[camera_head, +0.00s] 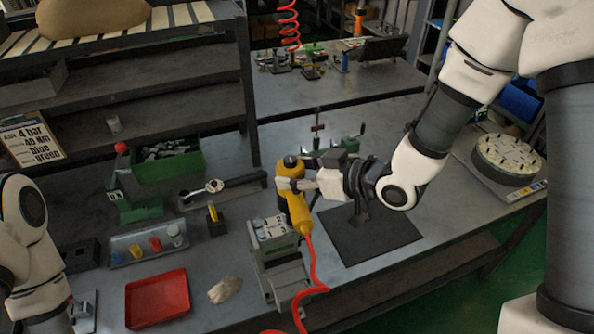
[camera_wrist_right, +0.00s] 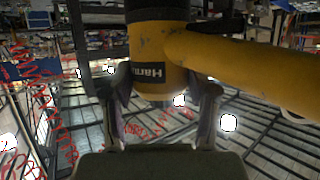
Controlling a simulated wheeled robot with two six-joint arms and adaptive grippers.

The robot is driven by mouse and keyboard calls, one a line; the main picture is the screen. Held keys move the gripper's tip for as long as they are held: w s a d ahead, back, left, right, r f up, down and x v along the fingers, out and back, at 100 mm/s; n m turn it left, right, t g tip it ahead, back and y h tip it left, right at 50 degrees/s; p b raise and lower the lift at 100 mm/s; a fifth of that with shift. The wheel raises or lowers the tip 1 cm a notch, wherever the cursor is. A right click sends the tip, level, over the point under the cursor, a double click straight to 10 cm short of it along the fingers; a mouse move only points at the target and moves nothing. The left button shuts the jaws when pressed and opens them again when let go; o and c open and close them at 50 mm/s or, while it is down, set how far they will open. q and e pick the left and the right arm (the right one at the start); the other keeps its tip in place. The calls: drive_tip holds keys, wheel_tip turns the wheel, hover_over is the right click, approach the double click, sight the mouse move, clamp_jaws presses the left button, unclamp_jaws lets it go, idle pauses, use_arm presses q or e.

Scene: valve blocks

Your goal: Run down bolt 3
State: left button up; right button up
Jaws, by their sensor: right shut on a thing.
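My right gripper (camera_head: 287,184) is shut on a yellow power driver (camera_head: 298,210), whose red coiled hose runs down from its handle. In the right wrist view the driver's yellow body (camera_wrist_right: 155,80) with a black label sits between my two fingers (camera_wrist_right: 162,115). The valve block (camera_head: 272,230), with numbers on its light top face, is clamped in a grey fixture (camera_head: 282,278) just left of and below the driver. The driver's tip and bolt 3 cannot be made out. Of my left arm only links show at the left edge; its gripper is out of view.
A red tray (camera_head: 157,299), a tan cloth (camera_head: 224,290) and a grey tray with coloured parts (camera_head: 125,254) lie left of the fixture. A torque wrench (camera_head: 240,185) and green bin (camera_head: 168,162) are behind. A dark mat (camera_head: 370,237) lies right, bare in front.

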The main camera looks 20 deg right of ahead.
drive_tip(key=shift+f+b, duration=0.9)
drive_tip(key=shift+f, duration=0.05)
idle(1.1)
drive_tip(key=shift+s+f, duration=0.1)
drive_tip(key=shift+f, duration=0.15)
idle(2.1)
drive_tip(key=shift+r, duration=0.15)
